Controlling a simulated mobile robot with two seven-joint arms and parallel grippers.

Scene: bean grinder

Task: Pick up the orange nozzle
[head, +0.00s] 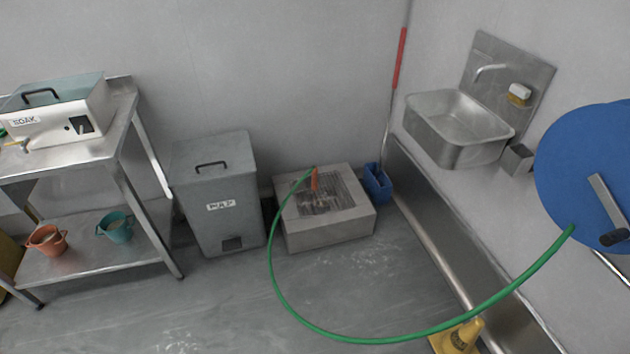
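The orange nozzle (314,180) is at the end of a green hose (345,339). It stands roughly upright at the back of a low grey box (331,232) with a metal grate on top. Whether it rests on the grate or just above it, I cannot tell. The hose loops over the floor from the blue reel (577,165) on the right wall. Neither of my grippers shows in the head view.
A grey lidded bin (217,195) and a metal shelf table (105,153) stand left of the box. A blue container (377,184) sits to its right. The floor in front is mostly clear.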

